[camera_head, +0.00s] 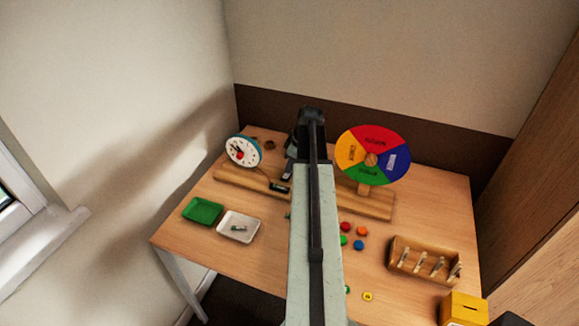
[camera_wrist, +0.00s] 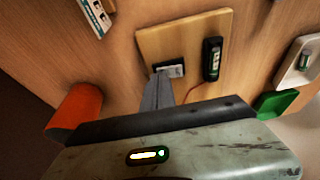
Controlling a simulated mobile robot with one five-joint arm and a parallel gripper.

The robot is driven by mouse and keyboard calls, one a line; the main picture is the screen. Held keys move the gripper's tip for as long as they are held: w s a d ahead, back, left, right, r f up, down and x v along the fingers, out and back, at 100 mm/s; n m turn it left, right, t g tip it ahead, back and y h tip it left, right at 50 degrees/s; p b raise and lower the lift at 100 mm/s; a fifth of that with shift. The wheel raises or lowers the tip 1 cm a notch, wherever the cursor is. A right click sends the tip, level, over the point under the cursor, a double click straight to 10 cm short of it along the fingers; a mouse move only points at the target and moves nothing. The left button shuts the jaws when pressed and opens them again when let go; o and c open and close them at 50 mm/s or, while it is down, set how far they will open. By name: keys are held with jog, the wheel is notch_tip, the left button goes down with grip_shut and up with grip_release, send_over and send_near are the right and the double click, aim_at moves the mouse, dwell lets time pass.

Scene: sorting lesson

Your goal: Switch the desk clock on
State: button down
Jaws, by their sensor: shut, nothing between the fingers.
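The desk clock (camera_head: 242,151), a round white dial with a teal rim, stands at the left end of a wooden base (camera_head: 235,178) in the head view. A thin wire runs from it to a small black box (camera_head: 279,187). My arm hides part of the base in the head view.
A green tray (camera_head: 203,210) and a white tray (camera_head: 238,227) lie front left. A pegged wooden rack (camera_head: 407,269) and yellow box (camera_head: 463,308) are right. An orange cylinder (camera_wrist: 80,108) is near my gripper.

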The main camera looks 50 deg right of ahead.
jog(key=shift+s+a+r, duration=0.15)
jog(key=shift+a+r, duration=0.1)
jog(key=shift+a, duration=0.35)
jog(key=shift+r+p, duration=0.3)
jog(key=shift+p, duration=0.15)
notch_tip(320, 180, up, 4)
jog(key=p, duration=0.4)
jog(key=shift+d, duration=0.15)
jog(key=s+d+r+p, duration=0.1)
jog(key=d+r+p, duration=0.2)
jog(key=r+p, duration=0.5)
jog(key=shift+s+d+r+p, duration=0.15)
jog(key=shift+s+r+p, duration=0.2)
jog(key=shift+s, duration=0.05)
